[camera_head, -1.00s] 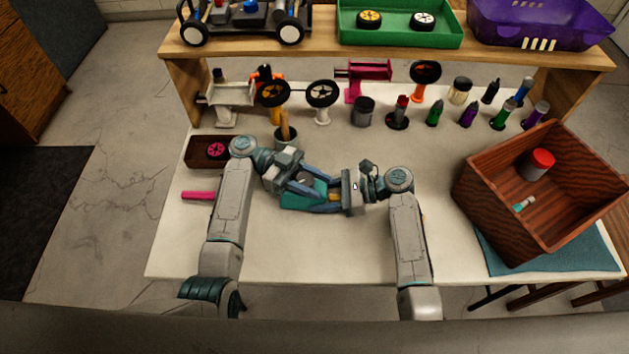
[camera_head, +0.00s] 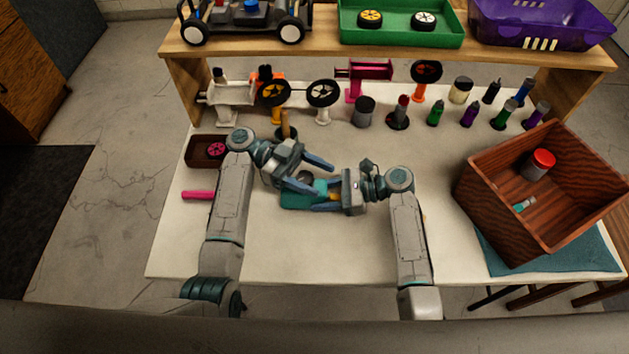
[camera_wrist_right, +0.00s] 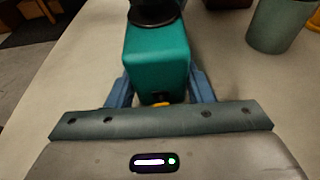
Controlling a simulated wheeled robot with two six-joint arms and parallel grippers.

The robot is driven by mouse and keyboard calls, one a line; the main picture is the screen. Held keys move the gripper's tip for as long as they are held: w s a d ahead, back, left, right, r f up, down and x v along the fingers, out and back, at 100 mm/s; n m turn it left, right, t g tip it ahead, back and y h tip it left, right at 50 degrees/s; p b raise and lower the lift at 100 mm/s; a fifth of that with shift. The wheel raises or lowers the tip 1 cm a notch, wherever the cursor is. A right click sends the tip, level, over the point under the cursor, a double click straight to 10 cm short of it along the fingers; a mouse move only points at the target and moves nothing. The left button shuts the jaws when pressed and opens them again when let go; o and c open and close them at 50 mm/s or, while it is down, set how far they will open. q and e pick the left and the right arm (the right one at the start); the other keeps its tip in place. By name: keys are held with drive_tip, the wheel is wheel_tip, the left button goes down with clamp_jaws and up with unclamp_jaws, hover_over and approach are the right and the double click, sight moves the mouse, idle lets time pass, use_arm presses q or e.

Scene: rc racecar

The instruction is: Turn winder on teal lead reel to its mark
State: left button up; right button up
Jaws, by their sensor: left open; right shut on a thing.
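The teal lead reel (camera_head: 294,201) is a teal block low over the middle of the white table. My right gripper (camera_head: 325,196) is shut on it, coming from the right. In the right wrist view the reel's teal body (camera_wrist_right: 157,62) sits between the blue fingers (camera_wrist_right: 160,92). A dark round part (camera_wrist_right: 155,12), seemingly the winder, is on its far end; it also shows in the head view (camera_head: 305,177). My left gripper (camera_head: 325,178) is open, its fingers spread around or just above that dark part; contact cannot be told. The mark cannot be made out.
A wooden box (camera_head: 510,225) holding a red-capped jar stands at the right on a blue mat. Wheels, bottles and jars line the table's back under a wooden shelf (camera_head: 400,50). A pink bar (camera_head: 197,195) lies at left. The table's front is clear.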

use_arm(q)
wheel_tip(320, 180, up, 7)
idle(0.3)
drive_tip(key=n+t+y, duration=0.3)
drive_tip(key=n+t, duration=1)
drive_tip(key=t, duration=0.8)
approach(304, 178)
drive_tip(key=x, duration=1)
drive_tip(key=shift+f, duration=0.15)
